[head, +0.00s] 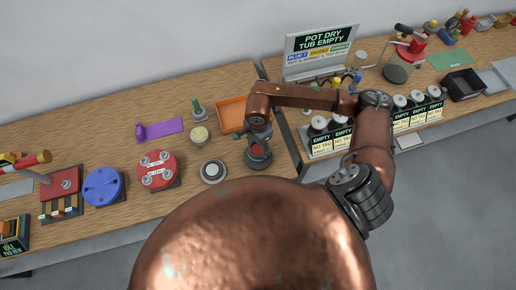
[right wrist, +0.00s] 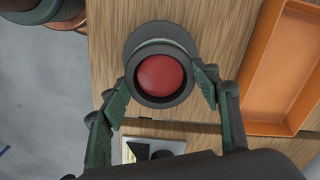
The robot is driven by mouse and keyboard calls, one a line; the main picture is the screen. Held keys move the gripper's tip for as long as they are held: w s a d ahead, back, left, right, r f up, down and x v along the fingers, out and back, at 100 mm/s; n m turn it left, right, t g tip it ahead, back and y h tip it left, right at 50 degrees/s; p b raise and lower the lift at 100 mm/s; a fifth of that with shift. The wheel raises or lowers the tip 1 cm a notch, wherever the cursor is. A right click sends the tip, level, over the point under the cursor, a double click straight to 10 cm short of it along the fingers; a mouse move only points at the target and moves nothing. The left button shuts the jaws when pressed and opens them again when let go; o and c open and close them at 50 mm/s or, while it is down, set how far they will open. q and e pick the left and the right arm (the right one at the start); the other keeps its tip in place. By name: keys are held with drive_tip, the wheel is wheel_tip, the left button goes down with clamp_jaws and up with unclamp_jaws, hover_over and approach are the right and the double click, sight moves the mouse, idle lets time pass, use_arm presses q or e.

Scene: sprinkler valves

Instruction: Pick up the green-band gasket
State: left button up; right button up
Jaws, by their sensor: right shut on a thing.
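A red round top (right wrist: 160,75) shows inside the ring. A thin pale greenish band shows along its far edge, and a wider grey disc (right wrist: 130,45) lies under it. I cannot tell whether the piece is lifted clear of the disc. My left gripper is not in view.
The orange tray (head: 231,113) is close by, also in the right wrist view (right wrist: 285,70). A round grey-and-white piece (head: 213,171), a red valve (head: 157,170) and a blue disc (head: 102,187) stand to the left. A sign (head: 318,50) and tagged pots stand right.

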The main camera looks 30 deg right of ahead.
drive_tip(key=shift+r, duration=0.1)
drive_tip(key=shift+w+r+b, duration=0.1)
drive_tip(key=shift+r+b, duration=0.3)
drive_tip(key=shift+r, duration=0.2)
drive_tip(key=a+r+b, duration=0.4)
drive_tip(key=a+r, duration=0.7)
drive_tip(key=a, duration=0.3)
drive_tip(key=shift+w+r, duration=0.3)
drive_tip(key=shift+r, duration=0.05)
wheel_tip(320, 180, up, 5)
drive_tip(key=shift+p, duration=0.95)
drive_tip(key=shift+f, duration=0.15)
